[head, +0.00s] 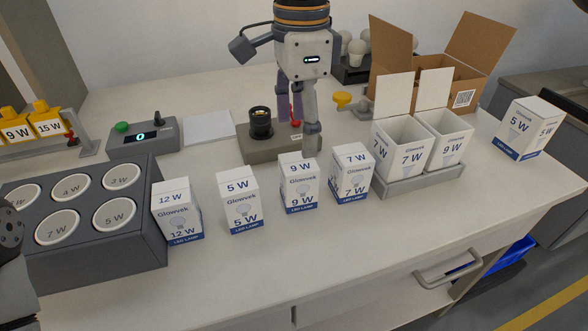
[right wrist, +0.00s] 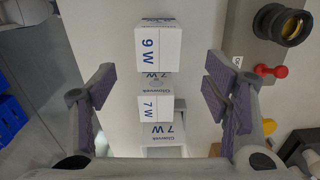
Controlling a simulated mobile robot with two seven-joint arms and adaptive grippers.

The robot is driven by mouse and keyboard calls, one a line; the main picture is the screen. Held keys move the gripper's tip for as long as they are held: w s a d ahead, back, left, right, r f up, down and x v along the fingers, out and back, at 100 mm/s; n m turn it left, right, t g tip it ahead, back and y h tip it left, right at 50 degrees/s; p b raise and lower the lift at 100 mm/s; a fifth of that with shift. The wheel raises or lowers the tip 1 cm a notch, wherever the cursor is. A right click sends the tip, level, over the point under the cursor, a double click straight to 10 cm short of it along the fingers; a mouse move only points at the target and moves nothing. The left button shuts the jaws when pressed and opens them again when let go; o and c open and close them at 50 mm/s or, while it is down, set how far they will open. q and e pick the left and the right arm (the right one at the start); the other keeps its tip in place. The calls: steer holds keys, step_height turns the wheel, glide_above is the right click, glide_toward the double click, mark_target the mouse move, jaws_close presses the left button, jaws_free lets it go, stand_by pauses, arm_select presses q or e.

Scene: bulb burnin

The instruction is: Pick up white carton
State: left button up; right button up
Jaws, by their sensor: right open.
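Several white cartons with blue bands stand in a row on the bench: a 12 W carton (head: 177,210), a 5 W carton (head: 238,200), a 9 W carton (head: 298,183) and a 7 W carton (head: 351,173). Another 5 W carton (head: 528,128) stands at the far right. My right gripper (head: 304,138) points down just behind and above the 9 W carton, open and empty. In the right wrist view, the 9 W carton (right wrist: 158,48) lies ahead of the spread purple-padded fingers, with the 7 W carton (right wrist: 154,108) further down between them. Only a dark part of my left arm shows at the left edge.
Two open-topped cartons (head: 402,143) sit in a grey tray (head: 425,173) right of the row. A dark socket block (head: 110,262) stands at left. Behind are a control box (head: 143,138), a lamp fixture (head: 262,148) and a brown cardboard box (head: 440,75). The front bench strip is clear.

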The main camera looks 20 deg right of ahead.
mark_target(298, 162)
step_height(298, 162, down, 8)
steer(key=shift+s+a+f, duration=0.1)
steer(key=shift+s+f, duration=0.05)
steer(key=shift+f, duration=0.05)
steer(key=c, duration=1.3)
